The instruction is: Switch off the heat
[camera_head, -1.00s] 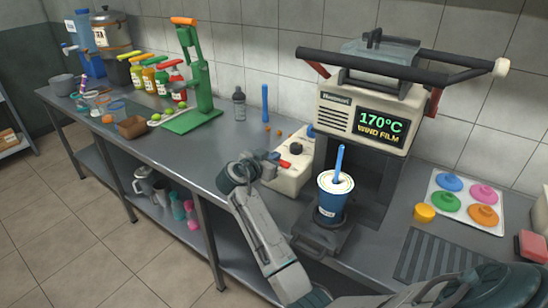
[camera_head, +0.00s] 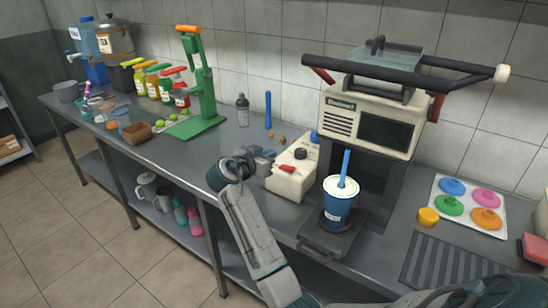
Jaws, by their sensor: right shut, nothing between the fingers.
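The sealing machine (camera_head: 342,108) stands on the counter at the right, and its display (camera_head: 384,136) is dark. A cream box (camera_head: 291,181) sits against its left side, with a red switch (camera_head: 287,169) and a dark knob (camera_head: 300,153) on it. My right gripper (camera_head: 269,158) is shut and empty, just left of the box and apart from the red switch as far as I can tell. A blue cup (camera_head: 337,212) with a lid and a blue straw stands on the machine's tray (camera_head: 327,241). My left gripper is not in view.
A sheet of coloured lids (camera_head: 471,206), a yellow cap (camera_head: 428,217) and a ribbed mat (camera_head: 455,262) lie to the right. A green press (camera_head: 204,85), bottles and cups stand at the left.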

